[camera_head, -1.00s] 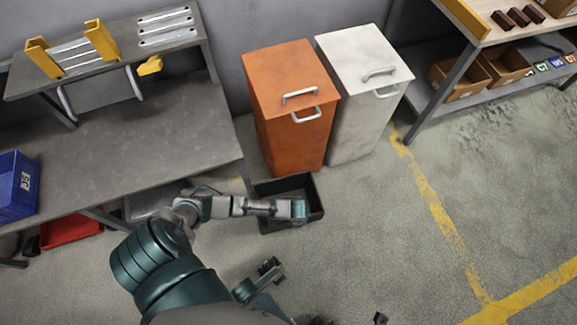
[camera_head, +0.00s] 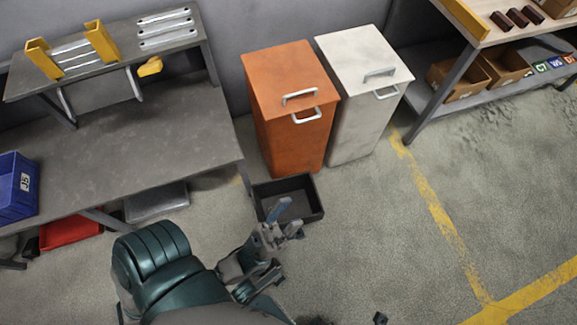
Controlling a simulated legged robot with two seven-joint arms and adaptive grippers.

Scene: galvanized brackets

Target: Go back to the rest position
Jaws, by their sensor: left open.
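My left gripper (camera_head: 288,219) is in the lower middle of the head view, at the near side of the black bin (camera_head: 319,208) on the floor. Its fingers are apart and nothing shows between them. The left arm is folded in close to my body.
A grey workbench (camera_head: 110,158) with a blue crate (camera_head: 17,187) is on the left. Galvanized strips (camera_head: 167,27) lie on its upper shelf beside yellow holders (camera_head: 101,41). An orange cabinet (camera_head: 290,130) and a white cabinet (camera_head: 358,115) stand behind the bin. Floor at right is clear.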

